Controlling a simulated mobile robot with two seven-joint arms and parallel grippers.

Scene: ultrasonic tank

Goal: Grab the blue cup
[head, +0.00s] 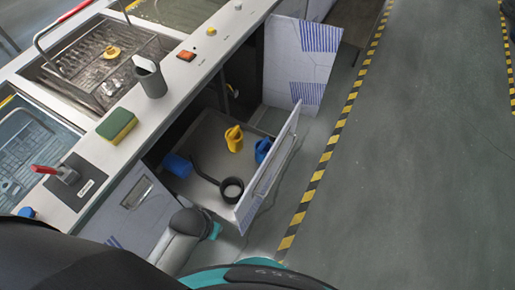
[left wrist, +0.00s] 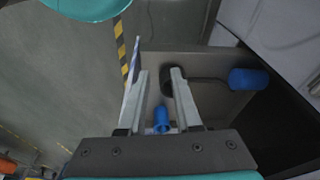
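Two blue things lie in the open drawer (head: 200,140). A blue cup-like cylinder (head: 177,166) is at its left side and also shows at the right of the left wrist view (left wrist: 248,78). A blue jug-like piece (head: 263,150) is by the drawer front; a blue piece (left wrist: 161,119) shows between my fingers in the left wrist view, apparently the same one. My left gripper (left wrist: 160,74) is open and empty, its fingers over the drawer. I cannot tell its height above the contents. My right gripper is in neither view.
A yellow jug (head: 234,138) and a dark, long-handled round vessel (head: 231,189) are also in the drawer. The raised drawer front (head: 270,170) is an edge beside my left gripper. The counter holds a grey cup (head: 151,80) and a sponge (head: 117,126). The floor at right is clear.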

